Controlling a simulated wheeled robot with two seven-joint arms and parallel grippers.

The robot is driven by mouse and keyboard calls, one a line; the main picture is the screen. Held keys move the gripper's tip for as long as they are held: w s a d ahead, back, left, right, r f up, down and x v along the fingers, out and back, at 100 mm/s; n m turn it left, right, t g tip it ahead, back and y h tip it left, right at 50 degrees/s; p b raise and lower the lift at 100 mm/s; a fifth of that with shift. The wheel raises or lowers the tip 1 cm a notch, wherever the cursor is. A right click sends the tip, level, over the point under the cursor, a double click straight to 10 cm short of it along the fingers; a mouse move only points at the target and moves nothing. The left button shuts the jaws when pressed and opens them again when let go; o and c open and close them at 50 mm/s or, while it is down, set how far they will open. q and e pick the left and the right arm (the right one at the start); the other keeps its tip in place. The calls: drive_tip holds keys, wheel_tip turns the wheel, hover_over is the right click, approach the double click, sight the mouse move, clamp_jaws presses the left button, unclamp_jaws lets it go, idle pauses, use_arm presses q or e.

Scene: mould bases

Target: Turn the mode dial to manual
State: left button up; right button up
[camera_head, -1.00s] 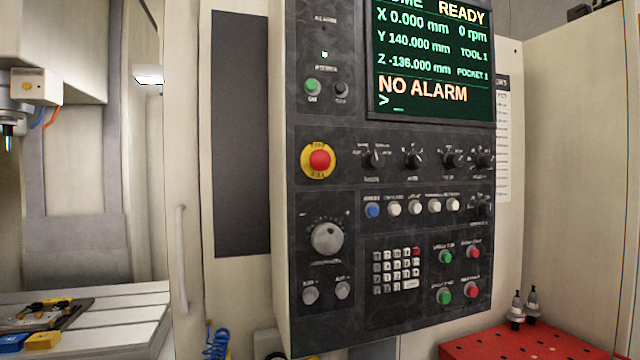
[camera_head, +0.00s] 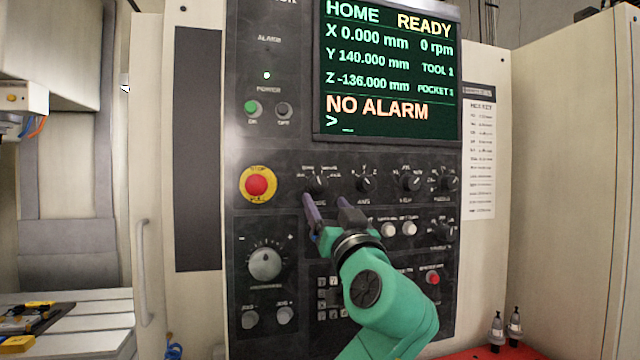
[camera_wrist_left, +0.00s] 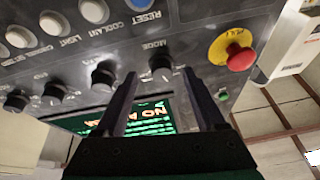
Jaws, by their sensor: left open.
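The mode dial (camera_head: 317,182) is a small black knob on the dark control panel, the leftmost of a row of knobs, right of the red emergency stop. In the left wrist view the mode dial (camera_wrist_left: 160,68) sits beside its MODE label, between and beyond my finger tips. My left gripper (camera_head: 326,203) is open, with its two dark fingers just below and in front of the dial. It also shows in the left wrist view (camera_wrist_left: 161,76), and nothing is held. I cannot tell whether a finger touches the dial, nor read its setting. My right gripper is out of view.
The emergency stop (camera_head: 257,184) is close left of the dial. Another knob (camera_head: 366,183) is close right. The screen (camera_head: 388,70) above reads HOME, READY and NO ALARM. My left arm hides part of the buttons and keypad below. White buttons (camera_head: 388,230) show beside the gripper.

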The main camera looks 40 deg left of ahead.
sight(321, 186)
use_arm(q)
drive_tip(key=r, duration=0.1)
drive_tip(key=r+p, duration=0.1)
drive_tip(key=w+a+r, duration=0.1)
drive_tip(key=shift+w+a, duration=0.1)
drive_tip(key=shift+a, duration=0.35)
drive_tip(key=shift+w+a+f, duration=0.2)
drive_tip(key=shift+w+a, duration=0.1)
drive_tip(key=shift+a, duration=0.1)
drive_tip(key=shift+d, duration=0.15)
clamp_jaws()
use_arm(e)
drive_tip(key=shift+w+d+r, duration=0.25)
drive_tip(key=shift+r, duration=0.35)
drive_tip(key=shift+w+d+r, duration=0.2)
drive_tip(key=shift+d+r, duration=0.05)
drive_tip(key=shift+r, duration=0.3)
